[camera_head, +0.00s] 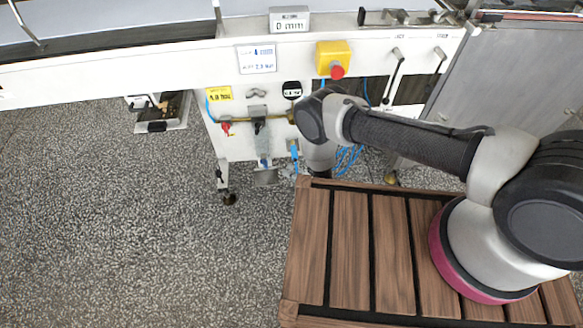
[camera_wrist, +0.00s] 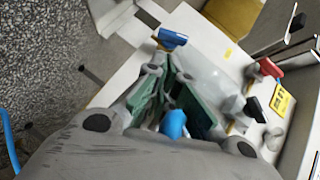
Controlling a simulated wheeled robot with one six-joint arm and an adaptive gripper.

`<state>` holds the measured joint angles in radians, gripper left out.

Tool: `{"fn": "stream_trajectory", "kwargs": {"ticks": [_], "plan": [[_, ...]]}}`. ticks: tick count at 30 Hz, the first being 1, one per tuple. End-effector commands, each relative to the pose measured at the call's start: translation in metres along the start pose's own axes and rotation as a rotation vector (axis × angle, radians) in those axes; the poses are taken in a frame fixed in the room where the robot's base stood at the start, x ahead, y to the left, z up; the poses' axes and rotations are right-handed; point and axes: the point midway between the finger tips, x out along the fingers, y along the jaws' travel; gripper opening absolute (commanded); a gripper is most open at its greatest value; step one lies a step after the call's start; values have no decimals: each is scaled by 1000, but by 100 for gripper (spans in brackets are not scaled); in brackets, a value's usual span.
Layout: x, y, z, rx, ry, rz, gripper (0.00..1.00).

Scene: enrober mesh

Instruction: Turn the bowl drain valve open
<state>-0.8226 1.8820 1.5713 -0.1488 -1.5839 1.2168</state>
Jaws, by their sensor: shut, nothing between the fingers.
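My gripper (camera_wrist: 163,70) is shut and empty in the wrist view, its green-padded fingers close in front of the white machine panel. A blue handle (camera_wrist: 172,38) stands just beyond the fingertips; whether they touch it I cannot tell. Another blue part (camera_wrist: 174,124) shows between the finger bases. A red handle (camera_wrist: 270,68) and a black handle (camera_wrist: 255,108) are at the right. In the head view the red handle (camera_head: 226,128), black handle (camera_head: 258,125) and a blue handle (camera_head: 294,152) sit on the panel. No readable label shows which is the bowl drain valve. My arm hides the gripper there.
A yellow box with a red button (camera_head: 337,72) is on the machine's upper rail. Blue hoses (camera_head: 350,155) hang beside my arm. A low tray (camera_head: 163,112) with dark contents is at left. The speckled floor (camera_head: 110,230) at left is clear.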

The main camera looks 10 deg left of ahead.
Motion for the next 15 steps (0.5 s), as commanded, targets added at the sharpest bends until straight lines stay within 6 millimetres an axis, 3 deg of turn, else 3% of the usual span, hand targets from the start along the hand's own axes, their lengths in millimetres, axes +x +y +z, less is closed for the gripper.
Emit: {"fn": "stream_trajectory", "kwargs": {"ticks": [9,15], "plan": [[58,0,-1,-1,2,-2,0],[80,0,-1,-1,2,0,0]]}}
